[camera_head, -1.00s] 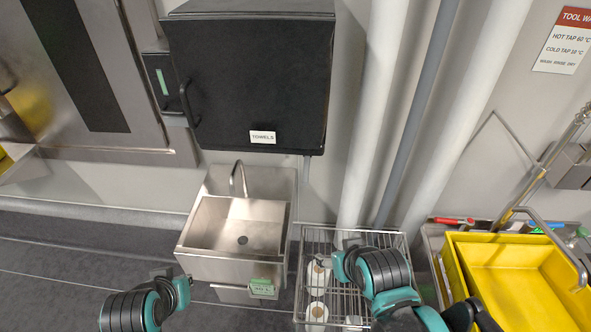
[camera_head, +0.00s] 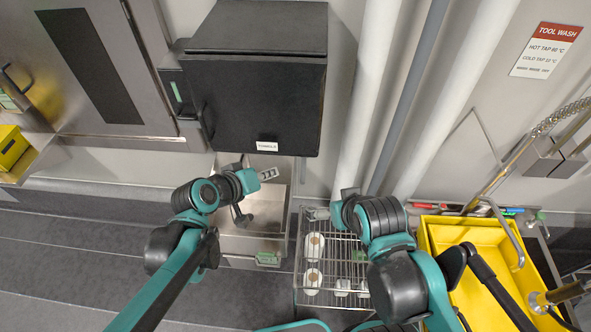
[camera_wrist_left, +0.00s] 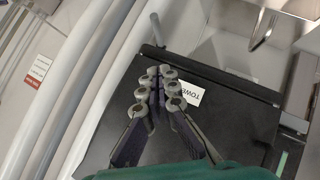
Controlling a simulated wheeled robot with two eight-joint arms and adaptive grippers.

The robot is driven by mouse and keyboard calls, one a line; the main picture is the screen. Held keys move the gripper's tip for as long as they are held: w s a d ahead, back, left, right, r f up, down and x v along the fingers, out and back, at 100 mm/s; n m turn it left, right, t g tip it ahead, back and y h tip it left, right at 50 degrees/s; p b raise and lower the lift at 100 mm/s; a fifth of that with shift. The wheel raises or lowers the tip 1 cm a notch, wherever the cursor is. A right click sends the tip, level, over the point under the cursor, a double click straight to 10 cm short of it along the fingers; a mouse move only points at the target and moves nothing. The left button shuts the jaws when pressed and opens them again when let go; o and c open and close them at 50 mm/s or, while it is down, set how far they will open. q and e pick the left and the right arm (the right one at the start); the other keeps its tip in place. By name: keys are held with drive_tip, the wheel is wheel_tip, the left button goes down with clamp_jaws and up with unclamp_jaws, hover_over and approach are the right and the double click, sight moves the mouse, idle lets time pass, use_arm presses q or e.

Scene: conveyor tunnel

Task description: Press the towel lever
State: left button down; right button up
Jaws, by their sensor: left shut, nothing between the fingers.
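The black towel dispenser (camera_head: 262,105) hangs on the wall, with a white label (camera_head: 267,146) near its lower front edge. My left gripper (camera_head: 270,173) is just below that label in the head view, in front of the sink. In the left wrist view its fingers (camera_wrist_left: 158,85) are shut and empty, overlapping the dispenser's face (camera_wrist_left: 235,120) beside the TOWELS label (camera_wrist_left: 190,94). A short dark bar (camera_wrist_left: 155,30) shows past the dispenser's edge there; I cannot tell if it is the lever. My right wrist is above the wire rack; its fingers cannot be made out.
Pale pipes (camera_head: 362,110) run up the wall right of the dispenser.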

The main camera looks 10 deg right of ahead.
use_arm(q)
drive_tip(key=b, duration=0.2)
approach(302, 173)
drive_tip(key=x, duration=0.5)
drive_tip(key=shift+w+r, duration=0.15)
drive_tip(key=shift+w, duration=0.35)
drive_tip(key=shift+s+d+f, duration=0.1)
drive_tip(key=shift+d+f, duration=0.15)
drive_tip(key=shift+f, duration=0.2)
